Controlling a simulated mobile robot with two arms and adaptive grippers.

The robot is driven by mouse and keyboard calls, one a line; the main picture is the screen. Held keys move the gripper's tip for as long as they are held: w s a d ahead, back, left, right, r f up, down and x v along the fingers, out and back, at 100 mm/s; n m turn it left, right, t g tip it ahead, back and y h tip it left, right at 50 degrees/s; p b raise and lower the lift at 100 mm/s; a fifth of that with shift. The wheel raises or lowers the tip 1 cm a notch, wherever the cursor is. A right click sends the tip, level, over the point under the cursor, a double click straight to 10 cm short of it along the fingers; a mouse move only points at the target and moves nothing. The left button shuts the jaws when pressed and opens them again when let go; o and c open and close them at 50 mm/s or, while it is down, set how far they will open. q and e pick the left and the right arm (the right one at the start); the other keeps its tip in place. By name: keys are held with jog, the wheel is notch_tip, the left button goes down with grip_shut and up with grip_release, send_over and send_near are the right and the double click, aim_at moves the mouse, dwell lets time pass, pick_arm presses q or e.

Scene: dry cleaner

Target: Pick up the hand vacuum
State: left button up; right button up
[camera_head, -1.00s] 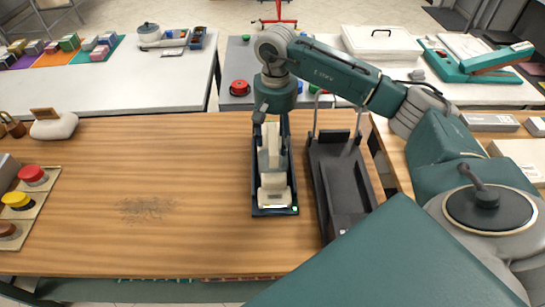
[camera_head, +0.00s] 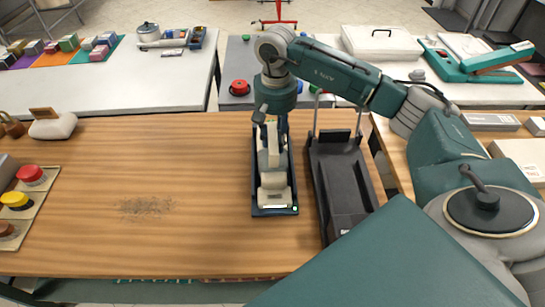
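The cream hand vacuum (camera_head: 272,180) lies lengthwise in a narrow dark tray-like holder (camera_head: 256,207) on the wooden table. My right gripper (camera_head: 272,125) points down over the far end of the vacuum. Its dark fingers show at the left and right of the vacuum's upper part. The wrist covers much of the gripper, so I cannot tell whether the fingers touch the vacuum or are closed on it. The vacuum still rests in the holder. My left gripper is not in view.
A black stand with an upright metal frame (camera_head: 345,185) is close to the holder's right. A patch of dark debris (camera_head: 146,207) lies on the otherwise clear table to the left. Red, yellow and brown buttons (camera_head: 17,200) are at the left edge.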

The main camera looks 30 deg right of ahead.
jog(key=shift+w+r, duration=0.1)
grip_shut()
jog(key=shift+r+p, duration=0.3)
jog(key=shift+p, duration=0.15)
jog(key=shift+r, duration=0.3)
notch_tip(320, 180, up, 7)
jog(key=shift+w+r+b, duration=0.1)
jog(key=shift+r+b, duration=0.05)
jog(key=shift+b, duration=0.8)
notch_tip(320, 180, up, 12)
jog(key=p, duration=0.2)
jog(key=shift+o, duration=1.8)
grip_release()
jog(key=shift+c, duration=0.7)
jog(key=shift+a, duration=0.1)
